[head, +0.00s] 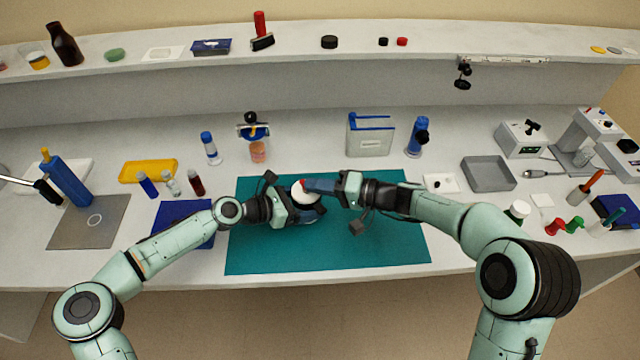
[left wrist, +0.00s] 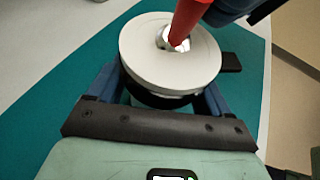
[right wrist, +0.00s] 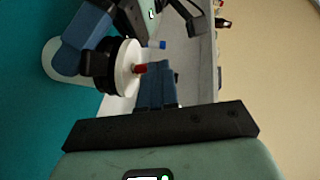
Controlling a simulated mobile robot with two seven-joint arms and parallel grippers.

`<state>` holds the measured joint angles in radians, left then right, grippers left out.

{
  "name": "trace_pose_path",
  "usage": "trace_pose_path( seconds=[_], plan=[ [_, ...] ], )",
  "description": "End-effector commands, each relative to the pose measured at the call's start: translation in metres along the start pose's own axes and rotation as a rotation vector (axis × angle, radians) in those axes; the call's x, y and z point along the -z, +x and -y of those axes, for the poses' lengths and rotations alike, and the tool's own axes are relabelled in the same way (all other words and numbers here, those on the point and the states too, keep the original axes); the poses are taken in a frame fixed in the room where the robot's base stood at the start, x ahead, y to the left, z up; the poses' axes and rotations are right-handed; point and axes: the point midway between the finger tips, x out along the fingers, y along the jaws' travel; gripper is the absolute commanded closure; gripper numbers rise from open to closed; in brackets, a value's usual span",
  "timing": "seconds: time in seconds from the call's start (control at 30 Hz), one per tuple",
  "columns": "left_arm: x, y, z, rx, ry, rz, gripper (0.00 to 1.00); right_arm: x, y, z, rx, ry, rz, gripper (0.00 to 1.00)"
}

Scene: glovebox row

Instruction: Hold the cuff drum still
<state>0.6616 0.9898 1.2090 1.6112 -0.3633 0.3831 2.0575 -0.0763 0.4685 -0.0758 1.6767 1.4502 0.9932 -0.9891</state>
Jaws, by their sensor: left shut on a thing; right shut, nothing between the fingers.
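The cuff drum (head: 303,197) is a round white disc on a black band, over the teal mat (head: 385,245). My left gripper (head: 306,214) is shut on it; in the left wrist view a blue finger lies on each side of the drum (left wrist: 150,55). A red peg (right wrist: 140,68) stands out from the middle of the white face (right wrist: 125,70). My right gripper (head: 312,186) is shut and empty, its blue fingertips (right wrist: 156,66) close beside the red peg. I cannot tell whether they touch it. The drum's underside is hidden.
A blue mat (head: 180,225) lies left of the teal mat. Behind stand a white and blue box (head: 370,135), a blue-topped bottle (head: 210,148) and a pink jar (head: 258,152). A grey tray (head: 488,174) is on the right. The teal mat's front part is clear.

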Motion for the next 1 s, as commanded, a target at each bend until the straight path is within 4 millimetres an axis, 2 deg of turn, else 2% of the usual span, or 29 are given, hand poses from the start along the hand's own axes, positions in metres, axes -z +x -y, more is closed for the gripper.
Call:
trace_pose_path(
  seconds=[0.33,0.8,1.0],
  plan=[
    [0.000,0.000,0.000,0.000,0.000,0.001,0.55,0.000,-0.006,0.000,-0.006,-0.008,-0.001,1.00],
    [0.000,0.000,0.000,0.000,0.000,0.000,0.55,0.000,-0.086,0.004,-0.008,-0.009,-0.003,1.00],
    [0.000,0.000,0.000,0.000,0.000,0.000,0.55,-0.001,-0.099,0.004,-0.008,-0.010,0.001,1.00]
  ],
)
